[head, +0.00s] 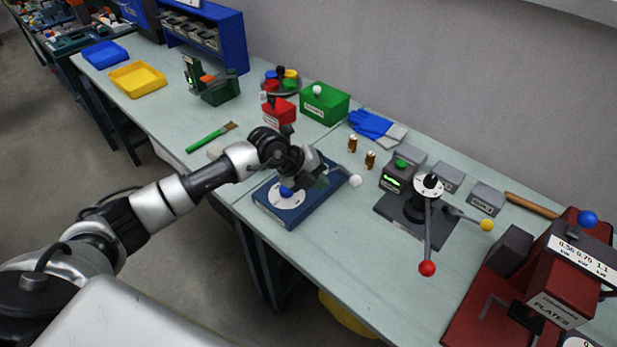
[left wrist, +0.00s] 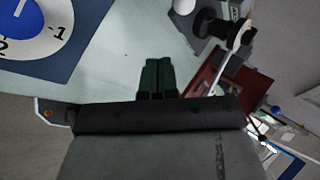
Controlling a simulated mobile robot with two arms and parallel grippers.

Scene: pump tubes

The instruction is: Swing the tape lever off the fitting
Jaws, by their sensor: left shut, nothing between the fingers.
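My left gripper (head: 322,181) is above the blue dial base (head: 297,211), its dark green fingers shut with nothing between them; they show closed together in the left wrist view (left wrist: 157,78). The blue base carries a white dial with a blue knob (head: 286,191), partly covered by my gripper. A white ball (head: 355,181) shows just right of my fingers; what it is fixed to is hidden. To the right, a black fixture (head: 413,208) has one lever with a red ball (head: 427,268) and one with a yellow ball (head: 487,225). I cannot tell which lever is the tape lever.
A grey-black unit with a green button (head: 401,164) and grey blocks (head: 486,199) stand behind the black fixture. A dark red machine (head: 555,280) fills the right end. Blue gloves (head: 372,124), two small brass pieces (head: 370,159) and a green brush (head: 208,138) lie around. The bench front is fairly clear.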

